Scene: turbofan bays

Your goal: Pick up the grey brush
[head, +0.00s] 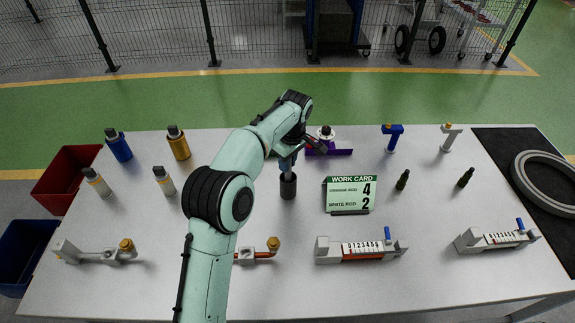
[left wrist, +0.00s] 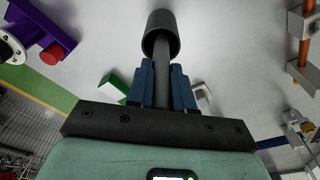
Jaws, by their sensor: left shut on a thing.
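My left gripper (head: 288,162) has blue fingers and points down over the middle of the table. In the left wrist view the fingers (left wrist: 162,88) are shut on the dark grey shaft of the grey brush (left wrist: 162,68). The shaft runs into a dark grey, cup-like cylinder (left wrist: 161,33), which also shows below the fingers in the head view (head: 288,187). I cannot tell whether this cylinder is the brush's head or a holder around it, or whether it touches the table. The shaft's upper end is hidden by the gripper. My right gripper is not in view.
A green work card stand (head: 350,193) is close on the right. A purple fixture (head: 340,152) stands behind the gripper. Blue (head: 118,147) and yellow (head: 178,143) bottles stand at the left. Gauge fixtures (head: 360,249) line the front. My arm covers the table's middle left.

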